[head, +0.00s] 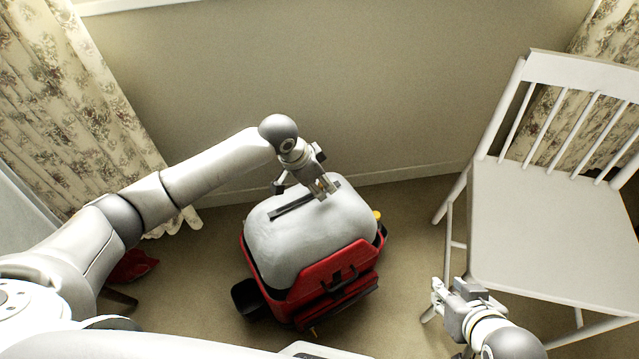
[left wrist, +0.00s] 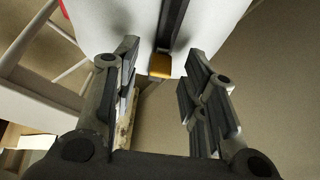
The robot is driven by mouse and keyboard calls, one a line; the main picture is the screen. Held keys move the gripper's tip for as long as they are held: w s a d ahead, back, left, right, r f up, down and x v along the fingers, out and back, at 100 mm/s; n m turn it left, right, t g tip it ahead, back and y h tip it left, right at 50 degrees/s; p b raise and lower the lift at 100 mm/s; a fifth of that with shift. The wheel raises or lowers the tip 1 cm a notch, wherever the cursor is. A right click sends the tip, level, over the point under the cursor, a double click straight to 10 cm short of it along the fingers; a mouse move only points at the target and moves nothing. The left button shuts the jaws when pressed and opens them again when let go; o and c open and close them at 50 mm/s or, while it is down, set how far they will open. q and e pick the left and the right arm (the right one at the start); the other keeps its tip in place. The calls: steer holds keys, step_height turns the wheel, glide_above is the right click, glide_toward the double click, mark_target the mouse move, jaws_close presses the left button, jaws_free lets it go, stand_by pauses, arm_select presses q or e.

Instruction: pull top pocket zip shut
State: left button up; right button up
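The suitcase stands on the floor with a red lower body (head: 330,270) and a bulging pale grey top (head: 310,232). A dark zip strip (head: 292,205) runs across the top; it also shows in the left wrist view (left wrist: 173,22). A small orange-yellow tab (left wrist: 161,65) sits at the strip's near end there. My left gripper (head: 323,189) is over the strip's right end. In the left wrist view its fingers (left wrist: 162,56) are open, with the tab between them, apparently touching neither. My right gripper (head: 438,290) is away from the suitcase at lower right; its opening is unclear.
A white chair (head: 550,225) stands right of the suitcase, close to my right arm. A wall (head: 330,80) is behind, with floral curtains (head: 75,105) at left. A red item (head: 133,265) lies at left. Carpet (head: 410,250) is clear between suitcase and chair.

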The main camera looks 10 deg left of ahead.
arm_select(q)
steer(key=shift+f, duration=0.15)
arm_select(e)
steer(key=shift+w+a+r, duration=0.1)
steer(key=shift+w+r, duration=0.05)
steer(key=shift+w, duration=0.15)
arm_select(q)
jaws_close()
